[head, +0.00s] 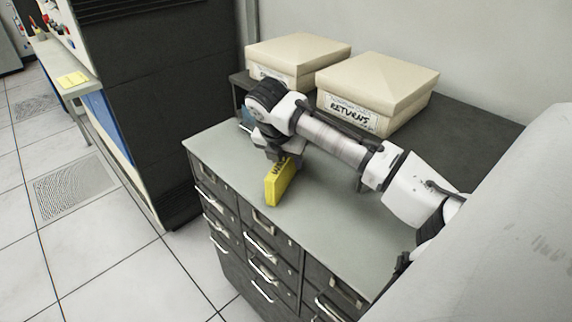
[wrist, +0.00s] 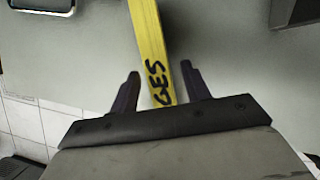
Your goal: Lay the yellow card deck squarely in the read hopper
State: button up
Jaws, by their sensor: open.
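The yellow card deck (head: 279,184) stands on its narrow edge on the grey cabinet top (head: 333,218), near the front edge. Dark handwriting marks its upper edge. In the wrist view the deck (wrist: 155,50) runs up from between the fingers, its near end lettered "GES". My gripper (head: 285,158) is over the deck's far end in the head view. In the wrist view the two fingers of my gripper (wrist: 159,85) are spread, one on each side of the deck, with a gap on both sides. I cannot make out a read hopper in either view.
Two lidded beige boxes (head: 380,82), one labelled "RETURNS", stand behind on a dark surface. A tall dark cabinet (head: 180,100) stands to the left. A side shelf with a yellow pad (head: 72,79) is at the far left. The cabinet top right of the deck is clear.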

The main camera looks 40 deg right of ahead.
jog(key=shift+d+f, duration=0.1)
jog(key=shift+f, duration=0.25)
grip_shut()
jog(key=shift+w+r, duration=0.1)
jog(key=shift+r, duration=0.15)
jog(key=shift+r+b, duration=0.4)
jog(key=shift+r, duration=0.2)
jog(key=shift+r+b, duration=0.4)
jog(key=shift+r, duration=0.55)
jog(key=s+a+b, duration=0.1)
jog(key=s+a, duration=0.3)
jog(key=a, duration=0.4)
jog(key=s+a+b, duration=0.2)
jog(key=s+a, duration=0.2)
jog(key=a, duration=0.4)
jog(key=shift+s, duration=0.15)
